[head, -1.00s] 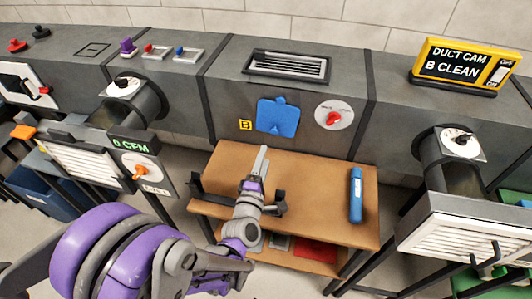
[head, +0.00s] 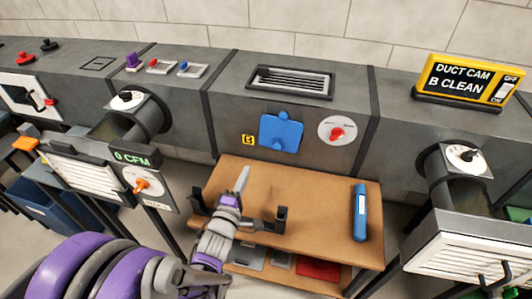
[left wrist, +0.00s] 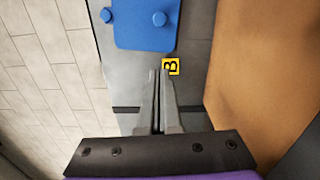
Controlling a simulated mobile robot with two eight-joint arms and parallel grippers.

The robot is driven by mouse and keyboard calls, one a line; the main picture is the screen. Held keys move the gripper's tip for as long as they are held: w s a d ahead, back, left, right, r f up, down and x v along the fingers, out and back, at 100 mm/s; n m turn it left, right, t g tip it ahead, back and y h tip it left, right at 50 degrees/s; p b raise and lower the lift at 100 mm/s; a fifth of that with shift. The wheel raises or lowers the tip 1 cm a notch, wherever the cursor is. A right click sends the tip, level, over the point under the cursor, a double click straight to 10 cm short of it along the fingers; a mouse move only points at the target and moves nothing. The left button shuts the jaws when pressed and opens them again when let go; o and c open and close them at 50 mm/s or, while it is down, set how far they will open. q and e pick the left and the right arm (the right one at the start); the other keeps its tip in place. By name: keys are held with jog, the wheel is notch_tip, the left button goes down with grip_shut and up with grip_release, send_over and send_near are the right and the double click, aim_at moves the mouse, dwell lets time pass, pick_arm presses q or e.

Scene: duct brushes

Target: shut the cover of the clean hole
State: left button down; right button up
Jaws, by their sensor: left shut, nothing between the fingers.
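The blue cover (head: 281,132) is a flat plate with two round knobs on the front of the middle duct section, right of the yellow B label (head: 248,140). No opening shows around it, and I cannot tell whether it is fully shut. It also shows at the top of the left wrist view (left wrist: 145,32), with the B label (left wrist: 171,67) near the fingertips. My left gripper (head: 243,176) is shut and empty, over the back part of the wooden table, below and left of the cover and apart from it. My right gripper is not in view.
The yellow sign (head: 467,80) reads "DUCT CAM B CLEAN". A round dial with a red knob (head: 337,133) is right of the cover. A blue cylinder (head: 360,212) lies on the wooden table (head: 310,225). Duct pipes stand on both sides.

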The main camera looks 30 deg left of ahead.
pick_arm(q)
send_near(274, 143)
jog(key=w+a, duration=0.3)
jog(key=a, duration=0.3)
jog(key=shift+w+d+r+b, duration=0.1)
jog(key=shift+w+d+b, duration=0.05)
jog(key=shift+d+b, duration=0.25)
jog(key=shift+w+d+r+b, duration=0.1)
jog(key=shift+w+d+b, duration=0.15)
jog(key=shift+d, duration=0.25)
jog(key=shift+w+d+r+b, duration=0.1)
jog(key=shift+w+d+b, duration=0.1)
jog(key=shift+d, duration=0.3)
jog(key=shift+w+d+r+b, duration=0.1)
jog(key=shift+w+d+b, duration=0.1)
jog(key=shift+d, duration=0.25)
jog(key=shift+d+f+n, duration=0.2)
jog(key=shift+d+n, duration=0.15)
jog(key=shift+n, duration=0.05)
jog(key=shift+w+d+n, duration=0.15)
jog(key=shift+d+n, duration=0.25)
jog(key=shift+f, duration=0.1)
